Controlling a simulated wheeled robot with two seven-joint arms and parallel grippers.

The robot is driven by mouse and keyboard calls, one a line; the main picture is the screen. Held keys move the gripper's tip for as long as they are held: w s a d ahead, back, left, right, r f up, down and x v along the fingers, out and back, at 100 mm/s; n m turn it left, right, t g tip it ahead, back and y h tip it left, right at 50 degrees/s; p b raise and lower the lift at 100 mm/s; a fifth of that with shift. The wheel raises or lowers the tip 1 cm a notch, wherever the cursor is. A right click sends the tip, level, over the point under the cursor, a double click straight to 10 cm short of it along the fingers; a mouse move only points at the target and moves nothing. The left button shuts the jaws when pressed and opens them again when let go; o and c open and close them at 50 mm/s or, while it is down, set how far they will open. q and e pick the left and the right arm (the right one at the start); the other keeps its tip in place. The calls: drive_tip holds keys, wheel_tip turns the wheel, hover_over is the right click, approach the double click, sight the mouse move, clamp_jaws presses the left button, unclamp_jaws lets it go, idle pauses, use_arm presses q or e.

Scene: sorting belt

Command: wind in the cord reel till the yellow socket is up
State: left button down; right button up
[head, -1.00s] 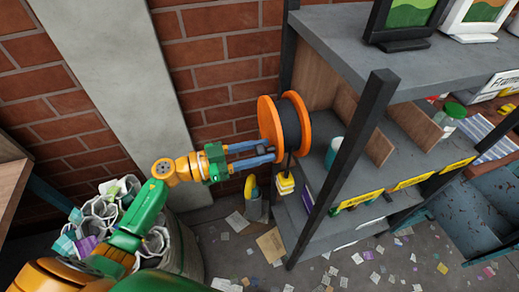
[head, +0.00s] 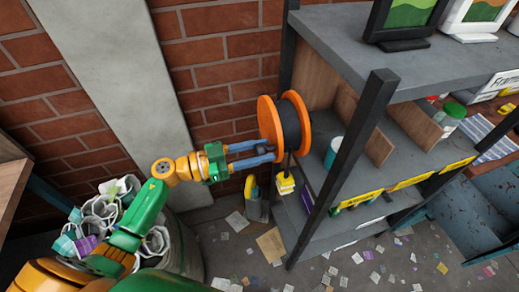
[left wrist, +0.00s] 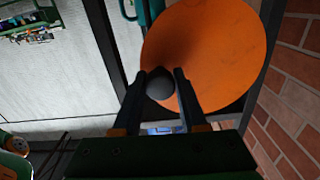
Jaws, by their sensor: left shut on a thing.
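The cord reel (head: 268,121) has orange side discs and a dark drum of cord, and sits at the end of the shelf unit. My left gripper (head: 268,155) reaches it from the left. In the left wrist view the fingers (left wrist: 162,78) are shut on a dark round knob (left wrist: 160,88) in front of the orange disc (left wrist: 215,45). The yellow socket (head: 285,184) hangs below the reel on a short length of dark cord, beside the shelf post. My right gripper is not in view.
The shelf unit (head: 345,30) stands to the right, with a dark front post (head: 350,165). A bin of rolled papers (head: 185,255) stands at lower left. A brick wall (head: 225,55) is behind. Paper scraps litter the floor.

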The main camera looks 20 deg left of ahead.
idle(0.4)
use_arm(q)
drive_tip(key=shift+f+m, duration=0.25)
drive_tip(key=shift+m, duration=0.35)
drive_tip(key=shift+c, duration=2.3)
unclamp_jaws()
